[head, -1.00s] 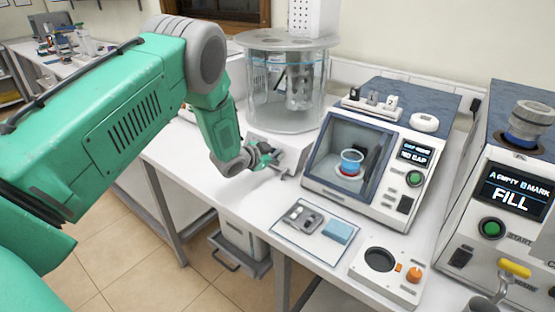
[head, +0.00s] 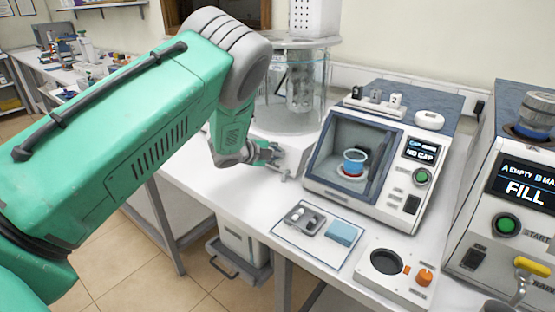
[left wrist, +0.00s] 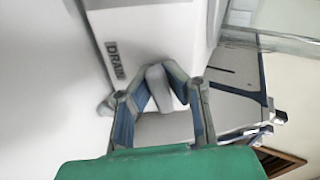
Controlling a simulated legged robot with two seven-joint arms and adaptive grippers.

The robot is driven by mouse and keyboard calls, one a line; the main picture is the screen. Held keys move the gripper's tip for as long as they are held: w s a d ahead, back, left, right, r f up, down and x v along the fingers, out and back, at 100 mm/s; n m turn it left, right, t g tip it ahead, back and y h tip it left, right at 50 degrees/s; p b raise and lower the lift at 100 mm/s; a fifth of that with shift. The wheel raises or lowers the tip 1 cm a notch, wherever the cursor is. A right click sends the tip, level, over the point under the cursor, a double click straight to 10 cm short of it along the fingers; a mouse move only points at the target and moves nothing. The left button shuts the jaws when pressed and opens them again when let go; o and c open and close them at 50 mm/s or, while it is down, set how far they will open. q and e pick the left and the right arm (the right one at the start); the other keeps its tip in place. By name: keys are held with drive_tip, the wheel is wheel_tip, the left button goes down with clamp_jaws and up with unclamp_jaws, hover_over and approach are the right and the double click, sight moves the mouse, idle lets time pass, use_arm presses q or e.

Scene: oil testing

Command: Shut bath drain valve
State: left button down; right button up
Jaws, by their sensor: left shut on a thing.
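The clear cylindrical bath (head: 292,105) stands on a white base (head: 306,147) at the back of the bench, partly hidden behind my left arm. The drain valve (head: 286,174) is a small grey fitting low on the front of the base. In the left wrist view its grey handle (left wrist: 158,84) lies between my fingers, close to a DRAIN label (left wrist: 117,60). My left gripper (head: 276,153) is at the valve, and in the left wrist view its fingers (left wrist: 162,78) are shut on the handle. The right gripper is not in view.
Right of the bath stands a tester (head: 318,178) with a blue-rimmed cup (head: 354,160) inside and a NO CAP display. A mat (head: 312,243) with small parts and an orange-knob panel (head: 395,284) lie in front. A FILL machine (head: 490,252) is at far right.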

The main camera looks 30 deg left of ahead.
use_arm(q)
drive_tip(key=shift+s+d+m+b, duration=0.15)
drive_tip(key=shift+m+b, duration=0.15)
drive_tip(key=shift+m, duration=0.5)
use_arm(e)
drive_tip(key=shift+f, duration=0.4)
use_arm(q)
drive_tip(key=shift+f, duration=0.25)
drive_tip(key=c, duration=1.5)
unclamp_jaws()
drive_tip(key=shift+s+d+r, duration=0.1)
drive_tip(key=shift+s+r, duration=0.05)
drive_tip(key=shift+c, duration=0.2)
drive_tip(key=shift+s+d+r, duration=0.2)
drive_tip(key=shift+r, duration=0.1)
drive_tip(key=shift+w, duration=0.15)
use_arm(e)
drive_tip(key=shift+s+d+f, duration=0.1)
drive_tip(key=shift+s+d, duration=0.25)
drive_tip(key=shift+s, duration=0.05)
use_arm(q)
drive_tip(key=shift+s+a, duration=0.15)
drive_tip(key=shift+s, duration=0.05)
drive_tip(key=v, duration=1.1)
drive_tip(key=shift+s+r, duration=0.25)
drive_tip(key=shift+s, duration=0.05)
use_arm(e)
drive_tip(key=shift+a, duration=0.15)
